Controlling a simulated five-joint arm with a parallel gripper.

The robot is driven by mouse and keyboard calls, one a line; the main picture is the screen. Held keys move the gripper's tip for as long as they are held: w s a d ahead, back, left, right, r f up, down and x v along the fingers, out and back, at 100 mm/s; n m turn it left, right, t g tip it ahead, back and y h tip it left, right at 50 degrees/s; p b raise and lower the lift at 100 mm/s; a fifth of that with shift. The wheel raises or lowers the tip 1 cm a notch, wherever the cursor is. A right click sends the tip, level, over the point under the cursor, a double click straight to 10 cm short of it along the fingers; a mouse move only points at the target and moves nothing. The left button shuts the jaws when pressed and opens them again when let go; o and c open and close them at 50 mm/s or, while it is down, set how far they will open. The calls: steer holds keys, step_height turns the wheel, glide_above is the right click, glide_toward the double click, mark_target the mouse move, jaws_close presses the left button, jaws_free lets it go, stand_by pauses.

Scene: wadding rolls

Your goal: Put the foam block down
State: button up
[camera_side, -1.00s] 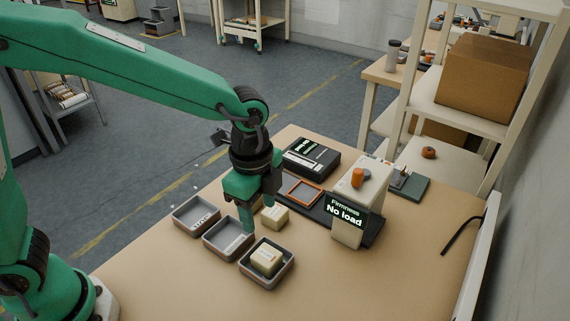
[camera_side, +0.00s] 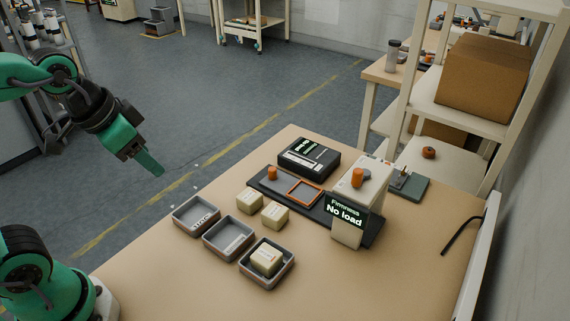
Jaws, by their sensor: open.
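Two cream foam blocks, a left one (camera_side: 249,200) and a right one (camera_side: 275,215), sit side by side on the table behind the trays. A third foam block (camera_side: 266,259) sits in the front right grey tray (camera_side: 281,281). The middle tray (camera_side: 226,255) and the left tray (camera_side: 190,231) hold no block. My gripper (camera_side: 152,166) is at the upper left, off the table's edge, well away from the blocks. It is open, with nothing visible in it; one finger mostly hides the other.
The firmness tester (camera_side: 349,238) reads "No load". Its dark base carries an orange frame (camera_side: 304,194) and an orange knob (camera_side: 272,173). A black device (camera_side: 309,157) stands behind. The table's front (camera_side: 190,295) is clear. Shelving (camera_side: 405,120) stands at right.

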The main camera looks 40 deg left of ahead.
steer(key=shift+s+a+n+t, duration=0.4)
steer(key=shift+s+a+n, duration=0.55)
steer(key=shift+s+n, duration=0.25)
stand_by(0.5)
